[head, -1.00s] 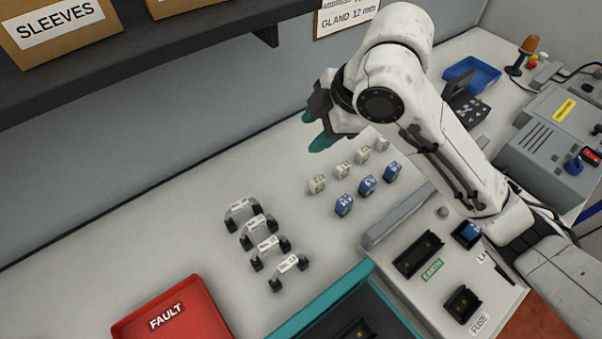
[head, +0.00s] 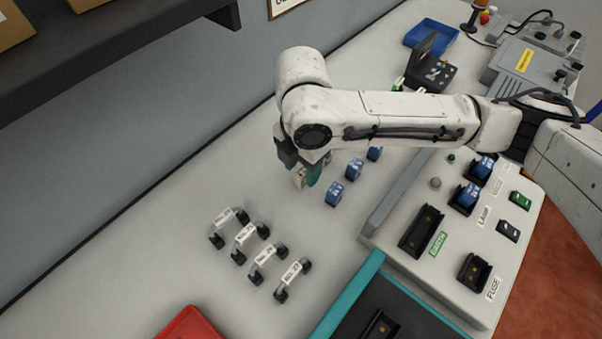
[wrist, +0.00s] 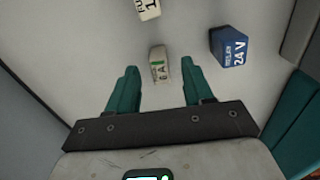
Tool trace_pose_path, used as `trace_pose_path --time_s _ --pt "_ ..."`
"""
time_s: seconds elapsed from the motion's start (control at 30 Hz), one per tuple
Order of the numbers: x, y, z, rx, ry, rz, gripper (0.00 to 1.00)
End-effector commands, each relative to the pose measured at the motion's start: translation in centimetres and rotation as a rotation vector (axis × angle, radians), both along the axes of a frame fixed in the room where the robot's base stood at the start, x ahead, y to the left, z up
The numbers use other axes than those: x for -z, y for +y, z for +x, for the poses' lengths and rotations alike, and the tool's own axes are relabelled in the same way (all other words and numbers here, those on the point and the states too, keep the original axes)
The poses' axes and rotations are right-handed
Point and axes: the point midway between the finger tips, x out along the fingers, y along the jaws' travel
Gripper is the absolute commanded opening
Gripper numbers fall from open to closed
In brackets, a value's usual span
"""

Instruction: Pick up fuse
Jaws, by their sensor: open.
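A beige fuse (wrist: 159,70) with a green band and "6 A" on it stands on the bench between the fingertips of my gripper (wrist: 160,76) in the wrist view. My gripper is open, with one teal finger to each side of it and visible gaps. A second beige fuse (wrist: 148,9) lies further off at the top edge, partly cut off. In the head view a fuse (head: 299,179) shows beside my teal fingers (head: 310,174), low over the bench. My arm hides the other fuses there. The black socket (head: 475,272) labelled FUSE looks empty.
Blue relays (head: 333,193) stand just right of my gripper; a 24 V relay (wrist: 228,48) is close to the right finger. Several black-ended links (head: 243,233) lie in front. A red tray (head: 190,325) and a grey panel (head: 450,255) are nearby. Bench to the left is clear.

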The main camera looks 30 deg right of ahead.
Motion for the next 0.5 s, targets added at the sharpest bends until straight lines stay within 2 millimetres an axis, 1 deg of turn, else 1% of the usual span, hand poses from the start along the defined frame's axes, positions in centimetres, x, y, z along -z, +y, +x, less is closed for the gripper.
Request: trace_pose_path --time_s 0.03,0.17,0.4,0.43,0.5 --pt "0.7 0.0 0.0 0.001 0.002 0.0 0.51" --pt "1.8 0.0 0.0 0.001 0.001 0.0 0.51" --pt "2.0 0.0 0.0 0.0 0.0 0.0 0.51" --pt "2.0 0.0 0.0 0.0 0.0 0.0 0.5" --pt "2.0 0.0 0.0 0.0 0.0 0.0 0.43"
